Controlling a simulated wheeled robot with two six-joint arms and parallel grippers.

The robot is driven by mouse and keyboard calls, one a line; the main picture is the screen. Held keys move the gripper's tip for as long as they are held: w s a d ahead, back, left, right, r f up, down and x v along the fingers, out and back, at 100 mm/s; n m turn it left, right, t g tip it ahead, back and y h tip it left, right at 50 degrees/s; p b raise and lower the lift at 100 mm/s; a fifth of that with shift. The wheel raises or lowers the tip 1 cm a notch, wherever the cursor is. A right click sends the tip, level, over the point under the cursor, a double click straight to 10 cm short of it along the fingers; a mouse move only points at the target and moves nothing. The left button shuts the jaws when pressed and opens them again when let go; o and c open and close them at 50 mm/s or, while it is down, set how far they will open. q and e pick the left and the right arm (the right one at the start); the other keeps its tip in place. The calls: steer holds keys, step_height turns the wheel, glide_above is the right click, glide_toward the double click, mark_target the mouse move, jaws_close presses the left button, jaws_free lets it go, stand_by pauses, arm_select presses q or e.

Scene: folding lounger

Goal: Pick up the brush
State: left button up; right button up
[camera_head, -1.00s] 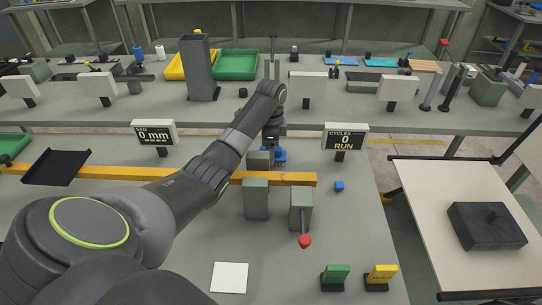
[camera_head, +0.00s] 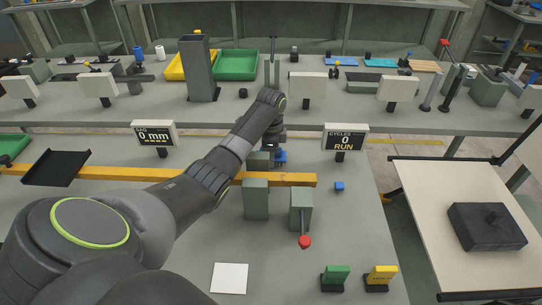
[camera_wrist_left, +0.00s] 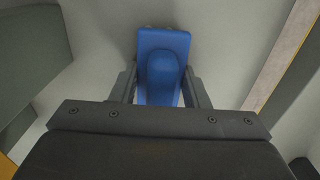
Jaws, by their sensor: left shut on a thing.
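The brush, a blue piece with a rounded raised middle, shows in the left wrist view (camera_wrist_left: 163,72) between the two fingers. In the head view a bit of its blue (camera_head: 280,157) shows below my left wrist. My left gripper (camera_head: 277,150) is shut on it, down behind the yellow bar near the middle of the bench. The fingers, seen in the left wrist view (camera_wrist_left: 160,92), lie on both sides of the blue piece. Whether it touches the bench is unclear. My right gripper is not in view.
A yellow bar (camera_head: 285,179) crosses the bench. Grey-green blocks (camera_head: 256,200) stand in front of it, one with a red-knobbed lever (camera_head: 304,241). A small blue cube (camera_head: 339,187) lies to the right. Two signs (camera_head: 345,138) stand behind. A white square (camera_head: 229,278) lies on clear bench in front.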

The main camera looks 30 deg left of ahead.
arm_select(q)
step_height(320, 180, up, 10)
steer(key=shift+r+p, duration=0.1)
steer(key=shift+p, duration=0.2)
steer(key=o, duration=0.5)
steer(key=c, duration=0.4)
